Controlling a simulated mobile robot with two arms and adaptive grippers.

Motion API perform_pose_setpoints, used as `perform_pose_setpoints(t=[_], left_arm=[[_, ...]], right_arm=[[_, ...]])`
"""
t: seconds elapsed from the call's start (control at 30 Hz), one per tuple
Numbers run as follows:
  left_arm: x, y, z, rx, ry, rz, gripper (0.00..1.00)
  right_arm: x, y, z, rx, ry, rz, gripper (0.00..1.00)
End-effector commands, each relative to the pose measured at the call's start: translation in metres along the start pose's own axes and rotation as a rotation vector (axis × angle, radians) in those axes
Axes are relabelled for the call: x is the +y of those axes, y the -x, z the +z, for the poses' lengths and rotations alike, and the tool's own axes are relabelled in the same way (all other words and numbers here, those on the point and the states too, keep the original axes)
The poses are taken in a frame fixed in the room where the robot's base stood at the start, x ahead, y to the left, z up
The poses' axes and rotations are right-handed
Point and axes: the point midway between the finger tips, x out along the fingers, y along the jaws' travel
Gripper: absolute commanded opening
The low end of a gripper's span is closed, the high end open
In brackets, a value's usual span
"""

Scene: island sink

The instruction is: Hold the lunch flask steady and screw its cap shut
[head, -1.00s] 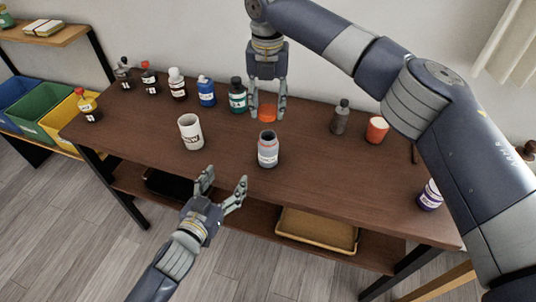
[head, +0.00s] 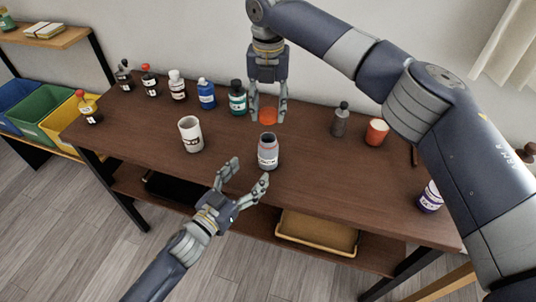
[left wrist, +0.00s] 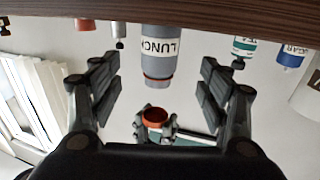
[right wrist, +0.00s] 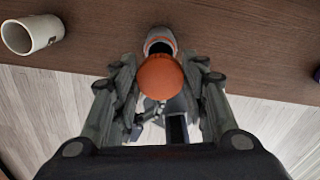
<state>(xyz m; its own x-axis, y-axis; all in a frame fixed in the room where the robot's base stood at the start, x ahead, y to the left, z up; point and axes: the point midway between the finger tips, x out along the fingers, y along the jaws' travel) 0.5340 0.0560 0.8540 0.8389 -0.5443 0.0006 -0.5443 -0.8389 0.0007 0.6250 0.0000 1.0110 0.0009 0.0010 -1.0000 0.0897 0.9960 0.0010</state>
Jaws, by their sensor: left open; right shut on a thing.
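The grey lunch flask (head: 268,152) stands upright and open on the brown table, near its front edge. Its "LUNCH" label shows upside down in the left wrist view (left wrist: 160,50). My left gripper (head: 248,176) is open and empty, low and in front of the flask, its fingers pointing at it without touching. My right gripper (head: 268,118) points down and is shut on the orange cap (head: 268,116), above and behind the flask. In the right wrist view the cap (right wrist: 160,77) sits between the fingers, with the flask's open mouth (right wrist: 160,46) beyond it.
A white mug (head: 190,135) stands left of the flask. Several bottles line the back left, including a dark green one (head: 238,98). A grey bottle (head: 340,120) and an orange cup (head: 376,132) stand right. A purple-labelled jar (head: 430,197) is near the right edge.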

Motion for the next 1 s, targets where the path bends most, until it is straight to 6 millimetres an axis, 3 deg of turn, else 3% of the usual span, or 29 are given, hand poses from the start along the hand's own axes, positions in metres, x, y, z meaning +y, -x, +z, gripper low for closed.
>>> perform_pose_setpoints(t=[0.3,0.5,0.93,0.97,1.0], left_arm=[[0.0,-0.063,-0.001,0.002,-0.001,-0.001,0.7],[0.0,-0.087,-0.001,0.001,-0.001,0.0,0.7],[0.0,-0.096,0.0,0.0,-0.002,0.0,0.7],[0.0,-0.096,0.0,0.0,-0.002,0.0,0.68],[0.0,-0.096,0.0,0.0,-0.002,0.0,0.59]], right_arm=[[0.0,0.0,0.0,0.0,0.0,0.0,0.31],[0.0,0.0,0.0,0.0,0.0,0.0,0.31],[0.0,0.0,0.0,0.0,0.0,0.0,0.31],[0.0,0.0,0.0,0.0,0.0,0.0,0.31],[0.0,0.0,0.0,0.0,0.0,0.0,0.31]])
